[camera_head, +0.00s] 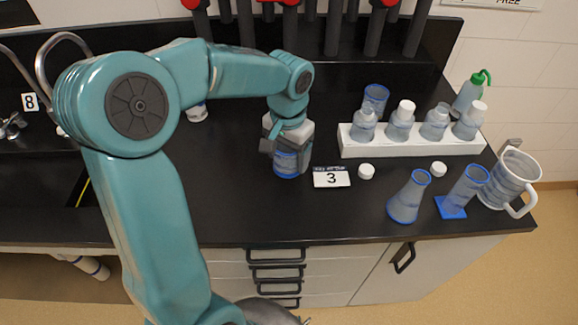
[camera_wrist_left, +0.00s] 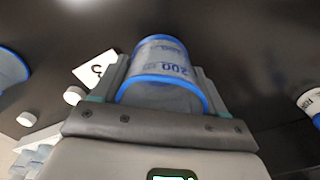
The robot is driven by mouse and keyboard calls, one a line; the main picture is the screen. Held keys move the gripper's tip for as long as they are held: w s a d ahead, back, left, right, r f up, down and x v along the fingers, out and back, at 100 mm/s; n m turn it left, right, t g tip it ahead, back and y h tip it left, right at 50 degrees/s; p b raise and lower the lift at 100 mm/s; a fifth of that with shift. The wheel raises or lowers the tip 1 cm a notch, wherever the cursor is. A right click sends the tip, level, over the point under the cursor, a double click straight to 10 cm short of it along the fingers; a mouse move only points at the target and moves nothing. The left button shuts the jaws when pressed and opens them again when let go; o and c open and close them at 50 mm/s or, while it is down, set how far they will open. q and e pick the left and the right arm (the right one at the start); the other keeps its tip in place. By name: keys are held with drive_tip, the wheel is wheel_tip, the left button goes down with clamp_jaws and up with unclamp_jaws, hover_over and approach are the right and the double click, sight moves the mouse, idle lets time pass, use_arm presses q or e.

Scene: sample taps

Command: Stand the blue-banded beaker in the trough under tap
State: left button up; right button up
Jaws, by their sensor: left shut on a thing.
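The blue-banded beaker (camera_head: 287,165) is clear with a blue rim and printed marks, and sits upright in my left gripper (camera_head: 286,148). In the left wrist view the beaker (camera_wrist_left: 163,75) is between the two fingers, with a "200" mark on its side. I cannot tell if its base touches the black bench. Several red-topped black taps (camera_head: 333,25) stand in a row at the back. The dark strip below them is partly hidden by my arm, and I cannot make out the trough clearly. My right gripper is not in view.
A "3" card (camera_head: 331,177) and a white cap (camera_head: 366,171) lie right of the beaker. A white rack (camera_head: 410,147) holds bottles. A conical flask (camera_head: 408,197), a cylinder (camera_head: 463,190) and a jug (camera_head: 510,180) stand front right.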

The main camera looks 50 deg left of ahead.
sight(287, 168)
use_arm(q)
wheel_tip(287, 168, down, 4)
drive_tip(key=shift+a+r, duration=0.1)
drive_tip(key=shift+f, duration=0.4)
drive_tip(key=shift+f, duration=0.1)
drive_tip(key=o, duration=1)
drive_tip(key=shift+o, duration=0.2)
